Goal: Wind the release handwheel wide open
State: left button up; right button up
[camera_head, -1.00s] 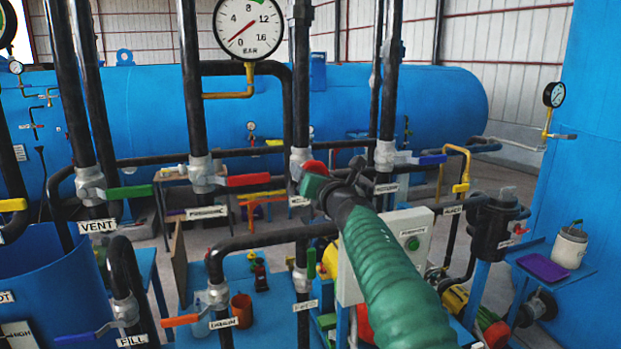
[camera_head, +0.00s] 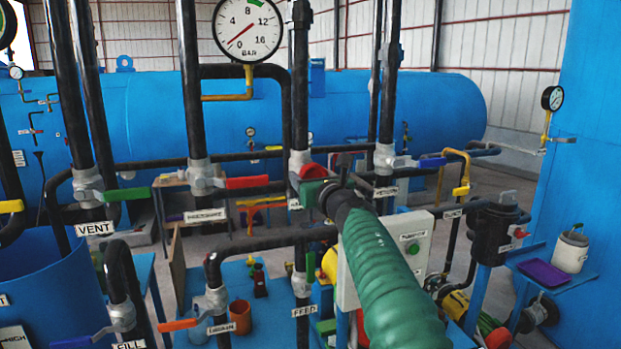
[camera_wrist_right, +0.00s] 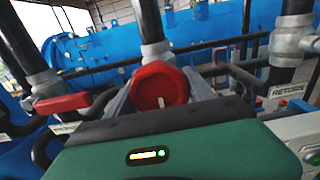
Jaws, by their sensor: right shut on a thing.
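The red handwheel (camera_wrist_right: 160,86) sits on a grey valve body on a vertical black pipe; a white mark shows on its face in the right wrist view. In the head view the handwheel (camera_head: 313,171) is partly hidden behind my right gripper (camera_head: 318,178). My right gripper is shut on the handwheel; its grey fingers (camera_wrist_right: 162,92) lie on either side of the rim. My green-sleeved right arm comes in from the lower right. The label under this valve is mostly covered. My left gripper is not in view.
A lever valve with a red handle (camera_head: 247,182) stands left of the wheel, and one with a blue handle (camera_head: 433,162) stands right. A round pressure gauge (camera_head: 247,28) is above. A grey control box (camera_head: 405,245) stands close below my right arm.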

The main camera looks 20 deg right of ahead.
jog(key=shift+f, duration=0.2)
jog(key=o, duration=1)
jog(key=shift+c, duration=0.2)
jog(key=o, duration=0.4)
jog(key=shift+w, duration=0.15)
jog(key=shift+r, duration=0.1)
jog(key=shift+s, duration=0.3)
jog(key=s+b, duration=0.4)
jog(key=s, duration=1.2)
jog(key=shift+d, duration=0.3)
